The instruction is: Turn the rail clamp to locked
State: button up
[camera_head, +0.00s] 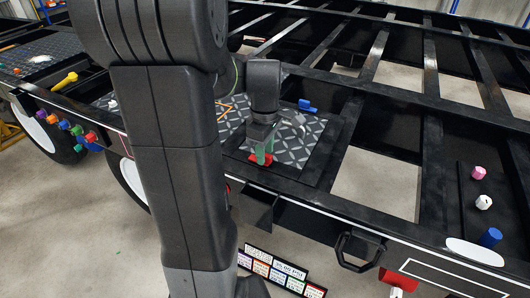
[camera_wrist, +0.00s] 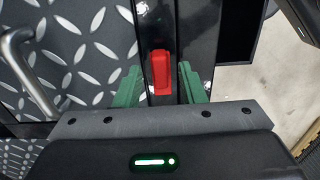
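The rail clamp is most likely the small red block-like handle (camera_wrist: 160,72) on the black rail in the wrist view. It stands with its long side running up and down the picture, in line with the rail. My gripper (camera_wrist: 160,84) is open, with one green finger on each side of the red handle and a narrow gap showing on both sides. In the head view my gripper (camera_head: 263,152) is low over the checker-plate deck edge, and the red clamp (camera_head: 260,160) shows just under its green fingers. My gripper partly hides the clamp there.
A metal bar handle (camera_wrist: 28,75) stands left of the fingers. A blue handle (camera_head: 307,105) lies on the deck behind my gripper. Pink (camera_head: 478,172), white (camera_head: 483,202) and blue (camera_head: 490,238) pegs stand at right. Label signs (camera_head: 282,270) are below. Open frame gaps lie behind.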

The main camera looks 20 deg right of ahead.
jog(key=shift+f, duration=0.35)
grip_shut()
